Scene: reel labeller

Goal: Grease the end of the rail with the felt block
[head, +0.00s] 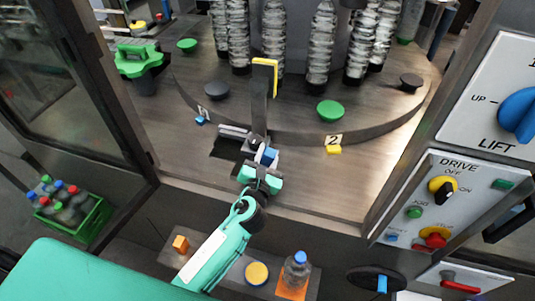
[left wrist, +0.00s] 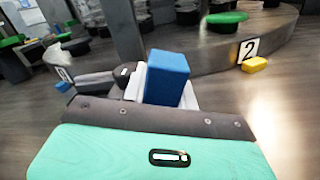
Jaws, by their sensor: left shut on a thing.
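My left gripper (head: 262,160) is over the table in front of the round turntable, shut on a small blue block (head: 269,155). In the left wrist view the blue block (left wrist: 167,77) stands upright between pale finger pads; I take it for the felt block. Any grease on it cannot be made out. A short grey bar (head: 235,131), perhaps the rail, lies just beyond and left of the gripper. In the left wrist view a grey bar (left wrist: 95,83) shows left of the block. Whether the block touches it is unclear. My right gripper is not in view.
A dark upright with a yellow top (head: 265,63) stands just beyond the gripper. Bottles (head: 321,40) stand on the turntable (head: 290,115). A front shelf holds an orange block (head: 180,243), a yellow-lidded tin (head: 257,273) and a blue-capped bottle (head: 298,268). Control panels (head: 450,205) stand right.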

